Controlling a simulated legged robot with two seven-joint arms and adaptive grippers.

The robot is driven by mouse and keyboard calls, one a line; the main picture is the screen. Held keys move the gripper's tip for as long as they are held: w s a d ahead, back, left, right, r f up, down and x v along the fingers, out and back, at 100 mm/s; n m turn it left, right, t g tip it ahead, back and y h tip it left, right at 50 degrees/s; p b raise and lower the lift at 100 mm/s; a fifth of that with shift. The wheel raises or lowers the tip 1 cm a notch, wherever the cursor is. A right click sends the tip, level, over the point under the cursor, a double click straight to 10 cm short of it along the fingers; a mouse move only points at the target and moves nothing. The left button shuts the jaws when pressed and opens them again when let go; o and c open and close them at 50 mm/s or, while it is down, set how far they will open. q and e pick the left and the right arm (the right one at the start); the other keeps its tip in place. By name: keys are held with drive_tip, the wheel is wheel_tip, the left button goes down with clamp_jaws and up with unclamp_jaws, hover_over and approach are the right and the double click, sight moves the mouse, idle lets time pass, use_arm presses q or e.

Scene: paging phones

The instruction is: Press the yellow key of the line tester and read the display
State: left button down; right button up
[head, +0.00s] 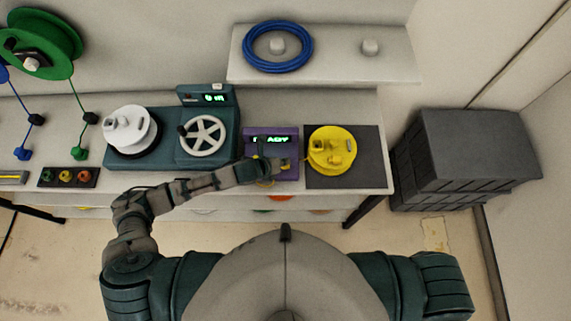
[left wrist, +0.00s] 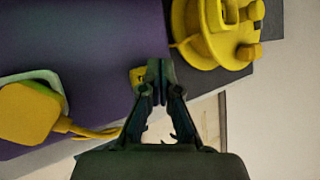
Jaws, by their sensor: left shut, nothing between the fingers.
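The purple line tester (head: 288,148) stands on the bench, left of the yellow reel. Its display (head: 276,139) glows green with letters that look like "ADY"; any others are unclear. My left gripper (head: 284,163) is shut and empty over the tester's front right part. In the left wrist view, the shut fingertips (left wrist: 160,70) are right beside a small yellow key (left wrist: 138,78), partly hidden by a finger. I cannot tell whether they touch it. My right gripper is out of view.
The yellow reel (head: 325,143) sits on a dark mat (head: 363,160) close right of my gripper. A teal winding unit (head: 170,158) with a white reel (head: 128,124) and handwheel (head: 204,135) stands left. A blue cable coil (head: 252,44) lies on the shelf behind. Dark crates (head: 460,155) stand right.

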use_arm(q)
drive_tip(key=shift+f, duration=0.1)
drive_tip(key=shift+f, duration=0.25)
drive_tip(key=shift+f, duration=0.5)
idle(0.8)
idle(0.4)
drive_tip(key=shift+r+p, duration=0.9)
drive_tip(key=shift+p, duration=0.1)
wheel_tip(320, 180, up, 5)
drive_tip(key=p, duration=0.5)
drive_tip(key=shift+r, duration=0.1)
